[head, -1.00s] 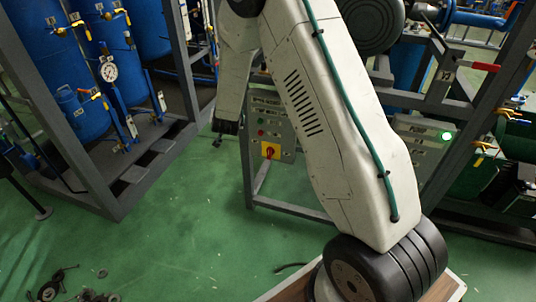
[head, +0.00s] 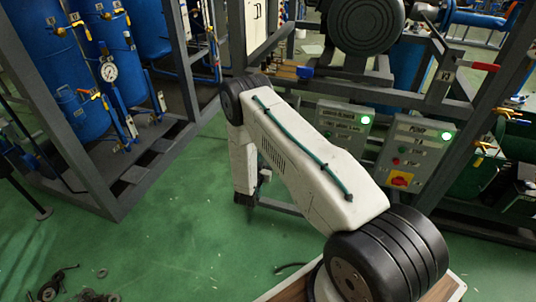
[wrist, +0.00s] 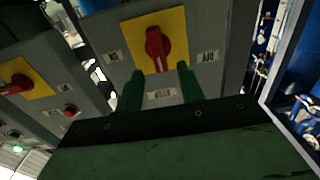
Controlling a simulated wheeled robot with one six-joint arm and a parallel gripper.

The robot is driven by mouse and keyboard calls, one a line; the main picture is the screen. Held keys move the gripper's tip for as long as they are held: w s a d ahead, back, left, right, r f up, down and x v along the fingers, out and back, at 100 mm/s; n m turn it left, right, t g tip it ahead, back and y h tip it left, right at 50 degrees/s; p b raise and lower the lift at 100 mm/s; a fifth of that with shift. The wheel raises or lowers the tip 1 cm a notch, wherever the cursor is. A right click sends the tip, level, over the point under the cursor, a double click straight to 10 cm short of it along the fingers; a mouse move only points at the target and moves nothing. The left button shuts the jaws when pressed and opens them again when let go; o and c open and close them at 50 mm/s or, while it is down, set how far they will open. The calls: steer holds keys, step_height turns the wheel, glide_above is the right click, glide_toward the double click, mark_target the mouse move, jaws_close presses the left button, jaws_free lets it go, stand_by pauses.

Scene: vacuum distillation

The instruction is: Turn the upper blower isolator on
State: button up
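In the wrist view a red rotary switch (wrist: 154,46) on a yellow plate (wrist: 173,26) sits on a grey panel, just past my fingertips. Its handle stands roughly upright in the picture. In the head view the fingers and this switch are hidden behind my arm. I cannot tell which switch is the upper blower isolator.
A second red switch (wrist: 18,83) on yellow is on the neighbouring panel, with a red button (wrist: 70,111) and a lit green lamp. In the head view two panels (head: 340,126) have lit green lamps. Steel frame posts and blue tanks (head: 72,85) stand left; green floor is open.

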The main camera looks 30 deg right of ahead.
steer(key=shift+x, duration=2.05)
jaws_close()
steer(key=shift+d+m, duration=0.1)
steer(key=shift+m, duration=0.2)
steer(key=shift+s+d+f+m, duration=0.15)
steer(key=shift+s+f+m, duration=0.15)
steer(key=shift+m, duration=2.6)
steer(key=shift+s+d+f+m, duration=0.15)
steer(key=shift+f+m, duration=0.1)
steer(key=shift+m, duration=2.65)
steer(key=shift+s+d+f+m, duration=0.15)
steer(key=shift+s+f+m, duration=0.15)
steer(key=shift+m, duration=2.6)
